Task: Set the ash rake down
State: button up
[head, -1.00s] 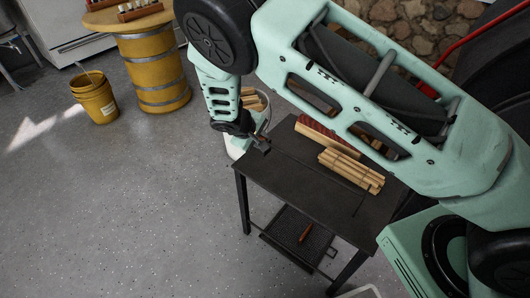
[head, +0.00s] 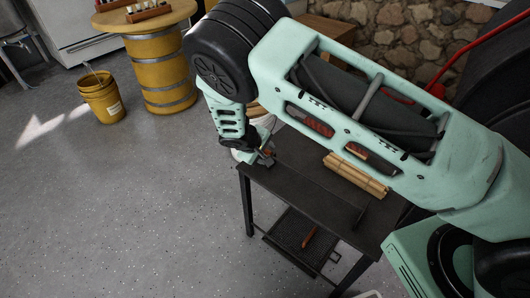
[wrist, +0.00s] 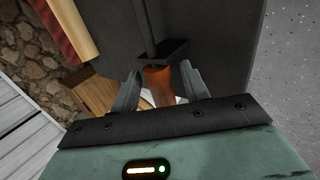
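The ash rake has an orange-brown handle (wrist: 158,84) and a thin black rod (wrist: 148,25). Its rod lies along or just over the black table top (head: 290,182); I cannot tell whether it touches. My gripper (head: 264,160) is low at the table's left end. In the wrist view, my gripper (wrist: 161,86) has a finger on each side of the handle, with gaps showing, so it looks open around the handle. The handle's rear end is hidden by my gripper body.
A bundle of pale sticks (head: 356,175) lies on the table's far side, partly behind my arm. A reddish-brown object (head: 309,237) is on the lower shelf. A yellow bucket (head: 103,99) and a barrel table (head: 160,70) stand at left. The floor in front is clear.

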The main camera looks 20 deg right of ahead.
jog(key=p+v, duration=0.1)
jog(key=v, duration=1.1)
jog(key=s+r+g+y, duration=0.1)
jog(key=s+r+y, duration=0.1)
jog(key=s+r, duration=0.4)
jog(key=s+d+r+g+y, duration=0.1)
jog(key=s+r, duration=0.6)
jog(key=s, duration=0.8)
jog(key=s+r+g+y, duration=0.1)
jog(key=s+r+y, duration=0.2)
jog(key=s+r, duration=0.4)
jog(key=s, duration=0.3)
jog(key=shift+s+d+n+g, duration=0.15)
jog(key=shift+d+n+g, duration=0.15)
jog(key=shift+d+n, duration=0.1)
jog(key=shift+r, duration=0.15)
notch_tip(320, 180, up, 15)
jog(key=p, duration=1.5)
jog(key=shift+p, duration=0.3)
jog(key=shift+r, duration=0.1)
